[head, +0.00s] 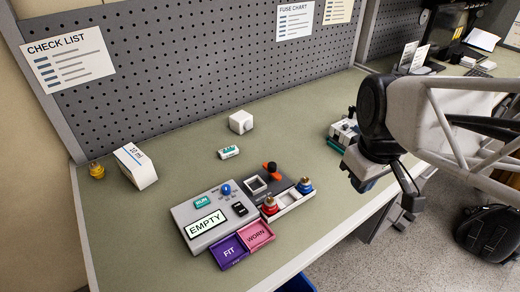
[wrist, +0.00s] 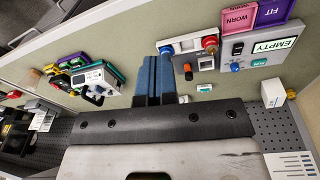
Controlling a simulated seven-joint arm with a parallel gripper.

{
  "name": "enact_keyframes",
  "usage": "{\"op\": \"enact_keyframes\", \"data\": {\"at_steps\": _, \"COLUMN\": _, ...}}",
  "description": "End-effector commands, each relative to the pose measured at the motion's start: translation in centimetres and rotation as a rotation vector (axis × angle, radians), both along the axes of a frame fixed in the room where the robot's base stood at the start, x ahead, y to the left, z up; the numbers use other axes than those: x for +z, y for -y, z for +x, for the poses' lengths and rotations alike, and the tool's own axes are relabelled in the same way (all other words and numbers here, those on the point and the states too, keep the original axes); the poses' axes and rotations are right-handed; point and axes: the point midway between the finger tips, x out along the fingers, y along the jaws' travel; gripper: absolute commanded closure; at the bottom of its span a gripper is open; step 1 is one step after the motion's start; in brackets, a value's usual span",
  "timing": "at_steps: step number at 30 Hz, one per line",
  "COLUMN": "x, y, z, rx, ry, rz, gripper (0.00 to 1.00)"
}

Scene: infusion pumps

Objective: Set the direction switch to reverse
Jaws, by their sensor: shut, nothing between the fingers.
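The pump (head: 188,214) is a grey box on the bench with a display reading EMPTY (head: 205,223), a teal RUN button (head: 202,202), a blue knob (head: 225,189) and a small black switch (head: 240,209). I cannot read the switch's labels or tell its position. In the wrist view the pump (wrist: 229,33) is at the upper right, with the black switch (wrist: 237,48) and blue knob (wrist: 235,67) showing. My gripper (wrist: 156,60) has blue fingers, shut and empty. It is well to the right of the pump in the head view, above the bench's front edge, touching nothing visible.
Beside the pump are a tray with red and blue capped parts (head: 305,186), an orange-and-black knob (head: 272,170), and purple FIT (head: 229,252) and pink WORN (head: 256,235) trays. A white box (head: 136,168) and white cube (head: 241,122) stand behind. The pegboard (head: 200,70) bounds the back.

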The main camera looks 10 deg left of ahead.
Motion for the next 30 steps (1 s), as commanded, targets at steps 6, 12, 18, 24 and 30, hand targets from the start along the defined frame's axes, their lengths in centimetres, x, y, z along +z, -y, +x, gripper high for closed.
{"op": "enact_keyframes", "data": {"at_steps": 6, "x": -0.3, "y": -3.4, "z": 1.9, "rx": 0.261, "ry": -0.038, "rz": -0.030, "gripper": 1.00}}
{"op": "enact_keyframes", "data": {"at_steps": 12, "x": -0.6, "y": -6.7, "z": 3.3, "rx": 0.498, "ry": -0.071, "rz": -0.053, "gripper": 1.00}}
{"op": "enact_keyframes", "data": {"at_steps": 18, "x": -1.2, "y": -10.2, "z": 4.5, "rx": 0.737, "ry": -0.104, "rz": -0.073, "gripper": 1.00}}
{"op": "enact_keyframes", "data": {"at_steps": 24, "x": -1.9, "y": -13.9, "z": 5.3, "rx": 0.976, "ry": -0.137, "rz": -0.088, "gripper": 1.00}}
{"op": "enact_keyframes", "data": {"at_steps": 30, "x": -2.7, "y": -17.8, "z": 5.8, "rx": 1.213, "ry": -0.170, "rz": -0.100, "gripper": 1.00}}
